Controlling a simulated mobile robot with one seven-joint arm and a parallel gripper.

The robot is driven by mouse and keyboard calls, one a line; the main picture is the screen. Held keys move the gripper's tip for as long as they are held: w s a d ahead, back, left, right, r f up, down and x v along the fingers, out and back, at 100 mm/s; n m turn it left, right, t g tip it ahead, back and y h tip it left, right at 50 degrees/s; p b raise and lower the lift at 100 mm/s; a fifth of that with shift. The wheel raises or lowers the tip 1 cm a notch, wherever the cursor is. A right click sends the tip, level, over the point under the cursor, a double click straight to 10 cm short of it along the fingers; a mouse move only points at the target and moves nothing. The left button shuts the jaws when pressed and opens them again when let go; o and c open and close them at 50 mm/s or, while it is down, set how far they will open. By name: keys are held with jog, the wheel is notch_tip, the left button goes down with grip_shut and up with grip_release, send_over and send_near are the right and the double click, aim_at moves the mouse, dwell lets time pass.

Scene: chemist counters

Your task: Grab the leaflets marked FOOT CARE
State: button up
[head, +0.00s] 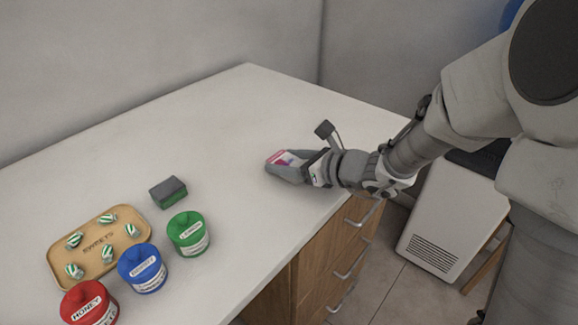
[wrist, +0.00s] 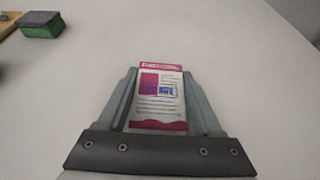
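A white leaflet stack with red-pink bands at top and bottom and a small blue and red picture (wrist: 160,95) lies between the two fingers of my gripper (wrist: 160,88) in the wrist view. Its heading is too small to read. In the head view the leaflets (head: 284,157) show at the tip of my gripper (head: 286,165), low over the counter's right part. The grey fingers stand along both long sides of the leaflets, very close near the fingertips. I cannot tell whether they press on it or whether it rests on the counter.
A green-grey sponge (head: 168,192) lies left on the white counter (head: 230,120). Nearby are a wooden sweets tray (head: 97,262) with several striped sweets, and green (head: 188,232), blue (head: 141,268) and red (head: 88,303) pots. The counter's middle and back are clear. Drawers (head: 335,255) face front.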

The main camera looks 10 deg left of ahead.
jog(key=c, duration=0.8)
jog(key=shift+r, duration=0.15)
